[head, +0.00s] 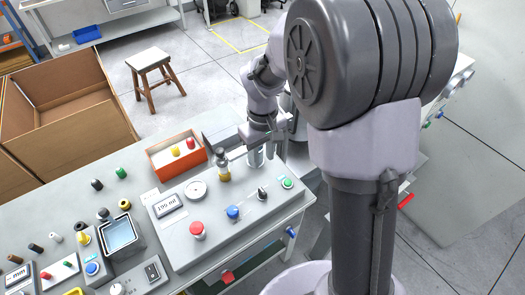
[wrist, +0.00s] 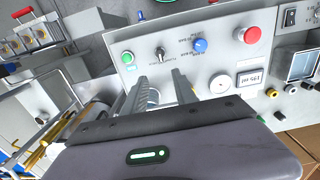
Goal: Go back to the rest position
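My gripper (wrist: 162,80) is open, with its two dark fingers apart above the grey control panel (wrist: 125,45). In the head view my gripper (head: 222,149) is low over the back of the panel (head: 183,245). A small brass and dark cylinder (head: 224,174) stands on the panel close to the fingers. A silvery round fitting (wrist: 153,97) shows between the fingers in the wrist view. I see nothing held.
The panel carries a red button (head: 197,229), a blue button (head: 233,212), a green button (head: 287,183) and a round gauge (head: 195,189). An orange-red bin (head: 172,172) stands behind. A large cardboard box (head: 70,140) and a stool (head: 150,62) are beyond the table.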

